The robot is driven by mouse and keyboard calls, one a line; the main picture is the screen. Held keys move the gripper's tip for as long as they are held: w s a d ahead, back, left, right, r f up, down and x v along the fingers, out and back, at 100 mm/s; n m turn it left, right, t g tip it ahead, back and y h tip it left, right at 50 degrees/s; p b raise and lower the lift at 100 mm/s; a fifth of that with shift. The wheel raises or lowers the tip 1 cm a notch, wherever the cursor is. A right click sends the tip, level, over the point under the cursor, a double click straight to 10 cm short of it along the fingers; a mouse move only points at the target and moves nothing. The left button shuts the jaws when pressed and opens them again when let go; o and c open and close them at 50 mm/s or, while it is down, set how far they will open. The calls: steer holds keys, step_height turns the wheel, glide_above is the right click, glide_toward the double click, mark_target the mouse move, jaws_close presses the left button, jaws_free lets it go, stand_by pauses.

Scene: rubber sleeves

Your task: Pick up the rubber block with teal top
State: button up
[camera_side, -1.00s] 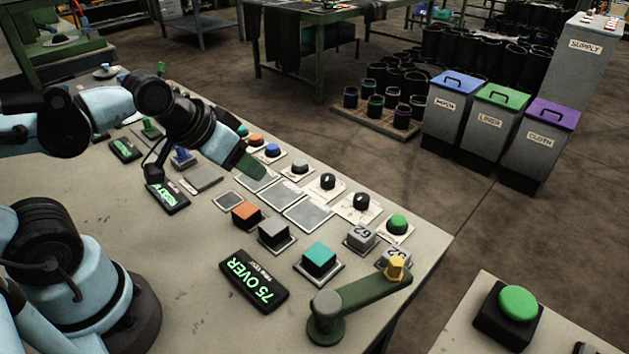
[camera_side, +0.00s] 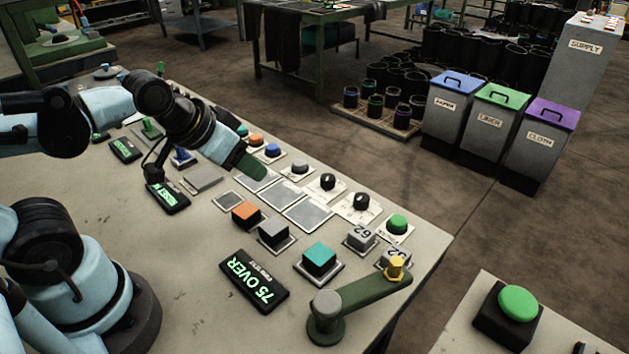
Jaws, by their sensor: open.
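The rubber block with the teal top (camera_side: 320,258) sits on a light square plate near the right end of the bench. Its sides are dark. My gripper (camera_side: 252,168), with green fingers, is open above the row of grey plates, to the upper left of the teal block and well apart from it. Nothing shows between its fingers, though the gap is hard to see from this side.
A grey-topped block (camera_side: 273,231) and an orange-topped block (camera_side: 246,213) stand left of the teal block. A green lever (camera_side: 358,301) with a yellow knob lies in front of it.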

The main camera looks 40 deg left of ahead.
steer(key=o, duration=0.4)
steer(key=g, duration=0.7)
glide_above(319, 254)
steer(key=f, duration=0.1)
steer(key=shift+f, duration=5.9)
